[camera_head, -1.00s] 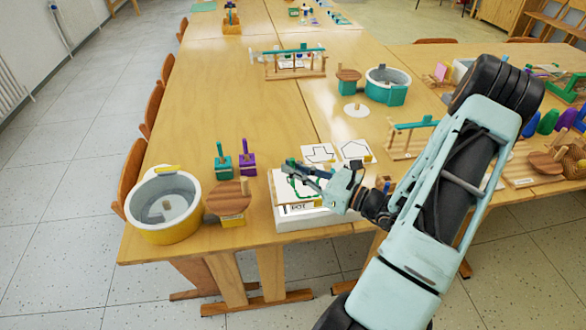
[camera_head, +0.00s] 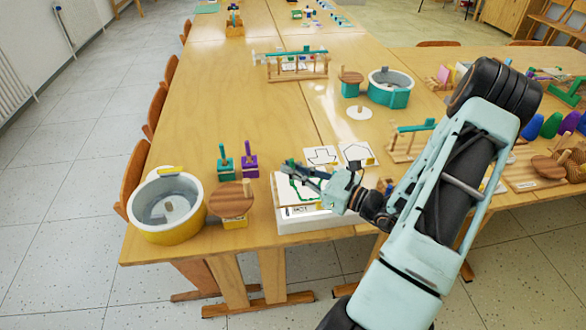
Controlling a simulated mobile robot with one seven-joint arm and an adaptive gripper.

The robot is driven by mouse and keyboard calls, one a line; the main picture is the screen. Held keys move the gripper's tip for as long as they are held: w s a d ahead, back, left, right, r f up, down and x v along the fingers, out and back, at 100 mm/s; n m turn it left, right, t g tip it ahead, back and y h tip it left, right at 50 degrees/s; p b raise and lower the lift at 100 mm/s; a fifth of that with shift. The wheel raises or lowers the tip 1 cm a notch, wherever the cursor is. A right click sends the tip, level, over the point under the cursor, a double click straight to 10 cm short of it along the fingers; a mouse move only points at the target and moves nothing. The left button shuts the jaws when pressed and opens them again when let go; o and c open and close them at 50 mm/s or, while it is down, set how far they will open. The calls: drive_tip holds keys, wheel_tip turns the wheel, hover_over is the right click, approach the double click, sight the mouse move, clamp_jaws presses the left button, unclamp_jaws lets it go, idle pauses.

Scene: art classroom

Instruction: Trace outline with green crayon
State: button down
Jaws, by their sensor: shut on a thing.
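My gripper (camera_head: 290,170) is over the far left part of a drawing sheet (camera_head: 283,190), which lies on a white box (camera_head: 300,224) near the table's front edge. The gripper is shut on the green crayon (camera_head: 291,162), of which only a small green bit shows between the dark fingers. A green line (camera_head: 296,194) runs down the left of the sheet and bends right along its lower part. My gripper and wrist hide the sheet's upper right part. I cannot tell whether the crayon tip touches the paper.
Two cards with black outlines (camera_head: 322,156) (camera_head: 357,152) lie behind the box. Green (camera_head: 225,170) and purple (camera_head: 249,168) blocks with upright pegs, a round wooden piece (camera_head: 231,200) and a yellow-white tub (camera_head: 167,232) stand left. The table's middle left is clear.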

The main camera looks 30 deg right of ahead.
drive_tip(key=shift+w+a, duration=0.15)
drive_tip(key=shift+w, duration=0.05)
idle(0.6)
drive_tip(key=shift+r+p, duration=1.75)
drive_tip(key=shift+r, duration=0.3)
drive_tip(key=shift+f, duration=0.1)
